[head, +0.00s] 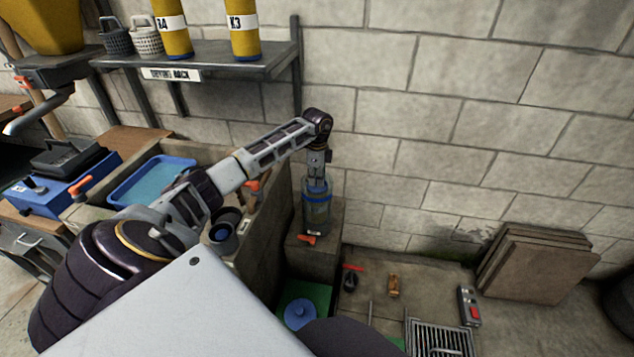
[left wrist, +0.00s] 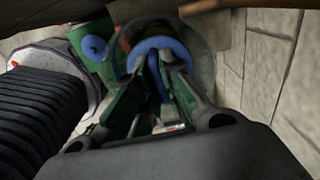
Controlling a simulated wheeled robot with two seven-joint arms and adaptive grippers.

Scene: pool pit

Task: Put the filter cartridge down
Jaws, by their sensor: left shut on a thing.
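My left gripper (head: 316,177) points down over a clear, greenish cylinder (head: 317,213) with a blue band, which stands on a concrete block against the wall. In the left wrist view the gripper's fingers (left wrist: 158,72) are shut on a blue-ended piece, the filter cartridge (left wrist: 150,47), at the mouth of a clear round housing (left wrist: 203,62). The fingers hide much of the cartridge, and I cannot tell how deep it sits. My right gripper is out of view.
The concrete block (head: 316,247) carries a small orange-handled part. A round blue lid (head: 299,313) lies on a green mat below. A floor grate (head: 440,338), a red-buttoned box (head: 469,306) and leaning boards (head: 535,264) are to the right. A blue tray (head: 152,181) is left.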

